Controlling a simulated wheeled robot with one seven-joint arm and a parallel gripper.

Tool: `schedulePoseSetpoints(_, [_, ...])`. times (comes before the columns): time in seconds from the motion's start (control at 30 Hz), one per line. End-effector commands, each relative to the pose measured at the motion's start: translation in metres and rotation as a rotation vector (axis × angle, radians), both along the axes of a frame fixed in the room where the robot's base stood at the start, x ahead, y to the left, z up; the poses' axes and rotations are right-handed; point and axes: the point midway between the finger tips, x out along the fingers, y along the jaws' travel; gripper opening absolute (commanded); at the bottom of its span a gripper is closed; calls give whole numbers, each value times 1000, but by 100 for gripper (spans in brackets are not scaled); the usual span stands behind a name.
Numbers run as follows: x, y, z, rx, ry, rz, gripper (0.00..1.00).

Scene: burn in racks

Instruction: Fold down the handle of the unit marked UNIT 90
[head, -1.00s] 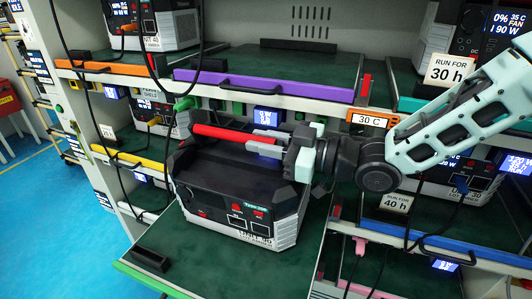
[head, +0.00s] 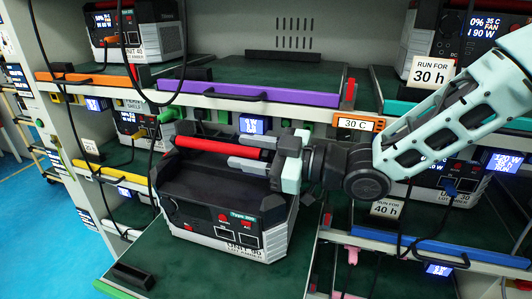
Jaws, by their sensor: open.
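UNIT 90 (head: 215,200), a black and grey box with red buttons and a label at its lower front, sits on a dark green pulled-out tray (head: 190,275). Its red handle (head: 222,149) stands raised above the unit's top, along the back. My gripper (head: 250,155) comes in from the right, its two pale fingers apart near the right end of the red handle. Whether the fingers touch the handle, I cannot tell. The gripper body hides the right end of the handle and its hinge.
A shelf with a purple front edge (head: 248,92) lies just above and behind the unit. A shelf with a blue edge (head: 440,247) is at right. Black cables (head: 125,55) hang at upper left. A black block (head: 133,275) stands on the tray's front left corner.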

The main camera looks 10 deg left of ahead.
Motion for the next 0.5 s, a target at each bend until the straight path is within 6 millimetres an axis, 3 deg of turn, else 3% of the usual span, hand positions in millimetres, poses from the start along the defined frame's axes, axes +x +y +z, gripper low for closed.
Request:
schedulePoseSetpoints(0.27, [0, -13, -1, -1, 0, -3, 41])
schedulePoseSetpoints(0.5, [-4, -64, -3, -3, -1, -5, 41])
